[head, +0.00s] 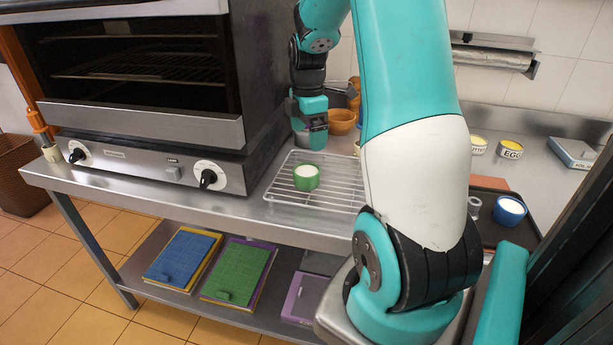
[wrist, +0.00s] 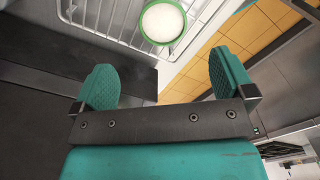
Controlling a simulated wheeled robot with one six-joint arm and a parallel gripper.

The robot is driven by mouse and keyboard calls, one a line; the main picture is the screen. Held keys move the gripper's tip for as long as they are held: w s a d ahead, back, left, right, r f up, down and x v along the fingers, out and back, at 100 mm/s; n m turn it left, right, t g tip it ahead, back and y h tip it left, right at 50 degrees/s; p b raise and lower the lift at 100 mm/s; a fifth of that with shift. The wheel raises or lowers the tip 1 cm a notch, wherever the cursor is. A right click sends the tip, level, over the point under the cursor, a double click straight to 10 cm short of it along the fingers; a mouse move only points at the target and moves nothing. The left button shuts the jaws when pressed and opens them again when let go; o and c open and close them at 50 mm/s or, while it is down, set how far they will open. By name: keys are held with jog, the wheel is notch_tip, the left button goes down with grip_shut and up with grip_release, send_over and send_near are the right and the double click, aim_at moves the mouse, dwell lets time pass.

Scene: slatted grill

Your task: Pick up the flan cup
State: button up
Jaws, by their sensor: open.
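A green cup with a white filling (head: 306,178), which I take for the flan cup, stands upright on a wire rack (head: 342,190). In the wrist view the green cup (wrist: 163,22) is at the top edge, partly cut off, beyond my fingertips. My gripper (head: 309,140) hangs above the rack's back left corner, behind the cup and apart from it. In the wrist view my gripper (wrist: 163,84) shows two teal fingers spread wide with nothing between them.
An oven (head: 150,90) stands close to the left of my gripper. An orange bowl (head: 342,121) is behind the rack. A blue cup (head: 509,210) sits on a dark tray (head: 490,232) at the right. My arm hides part of the counter.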

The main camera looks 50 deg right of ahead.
aim_at(308, 169)
notch_tip(308, 169, down, 7)
jog(key=shift+r+p, duration=0.1)
jog(key=shift+p, duration=0.25)
jog(key=shift+s+a+f+p, duration=0.1)
jog(key=shift+f+p, duration=0.3)
jog(key=shift+f, duration=1)
jog(key=shift+a+f+p, duration=0.1)
jog(key=shift+f+p, duration=0.25)
jog(key=shift+f, duration=1)
jog(key=c, duration=1)
jog(key=shift+c, duration=0.4)
jog(key=shift+d+r, duration=0.1)
jog(key=shift+r, duration=0.05)
